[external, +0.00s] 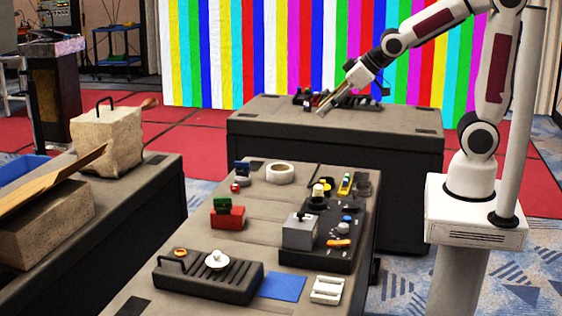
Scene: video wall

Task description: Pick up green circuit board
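A small dark-green upright piece (222,202), which may be the green circuit board, stands at a red block (228,219) on the left part of the near case top. It is too small to tell whether it sits in the block or behind it. My gripper (320,110) is high and well away from it, pointing down and left near the far case. The fingers look small and close to each other, and I cannot tell whether they are open. I see nothing clearly held.
The near case top (185,233) also bears a white tape roll (280,173), a grey box (300,231), a ribbed black tray (207,276), a blue sheet (282,286) and a white rack (328,290). Dark items (360,100) lie on the far case. Bare room surrounds the red block.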

